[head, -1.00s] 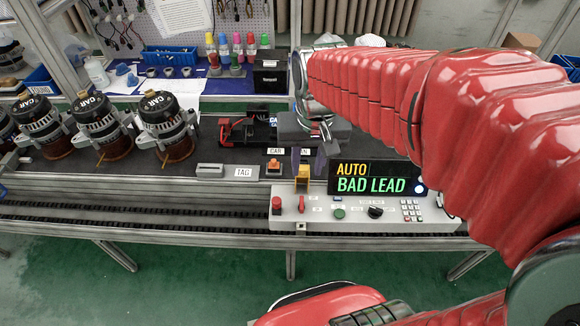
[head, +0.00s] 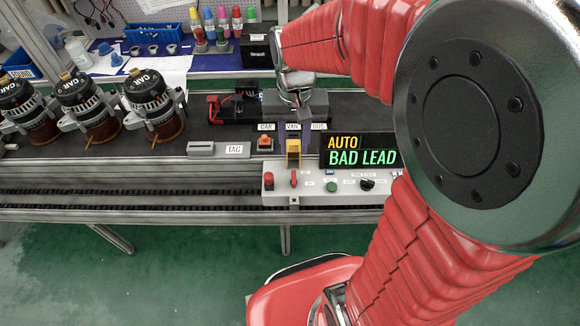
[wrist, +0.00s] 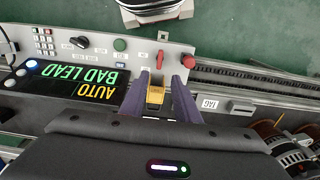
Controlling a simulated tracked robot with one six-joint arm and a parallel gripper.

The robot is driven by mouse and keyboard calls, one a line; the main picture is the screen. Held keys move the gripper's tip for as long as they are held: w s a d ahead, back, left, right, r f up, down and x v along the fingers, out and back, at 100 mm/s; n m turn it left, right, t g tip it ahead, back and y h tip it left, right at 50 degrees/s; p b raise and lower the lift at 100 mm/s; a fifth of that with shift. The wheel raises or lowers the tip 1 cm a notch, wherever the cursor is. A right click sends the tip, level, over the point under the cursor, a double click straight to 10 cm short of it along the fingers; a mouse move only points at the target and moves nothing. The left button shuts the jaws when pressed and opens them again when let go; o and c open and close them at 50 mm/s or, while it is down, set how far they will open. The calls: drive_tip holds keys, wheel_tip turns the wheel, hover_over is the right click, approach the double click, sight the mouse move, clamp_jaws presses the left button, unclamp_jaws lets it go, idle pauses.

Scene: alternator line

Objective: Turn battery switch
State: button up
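A grey control panel (head: 345,192) runs along the bench's front edge. On it are a red lever switch (head: 293,179), a red round button (head: 268,181), a green button (head: 331,187) and a black knob (head: 367,184). I cannot read which is labelled battery. My gripper (wrist: 159,88) is open and empty in the wrist view, its purple fingers pointing toward the panel. A yellow block (wrist: 155,95) shows between the fingers, apart from them in the picture. The red lever (wrist: 160,59) lies just beyond the fingertips. The head view shows the yellow block (head: 293,150) behind the panel.
A display (head: 360,150) reading AUTO and BAD LEAD stands behind the panel. An orange piece (head: 265,143) sits at the CAR label. Several alternators (head: 90,108) stand on the belt at left. My red arm covers the right side.

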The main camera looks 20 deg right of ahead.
sight(293, 176)
wheel_tip(293, 176, down, 13)
drive_tip(key=shift+r, duration=0.2)
idle(0.3)
drive_tip(key=shift+c, duration=0.6)
clamp_jaws()
drive_tip(key=shift+a, duration=0.2)
drive_tip(key=shift+d, duration=0.1)
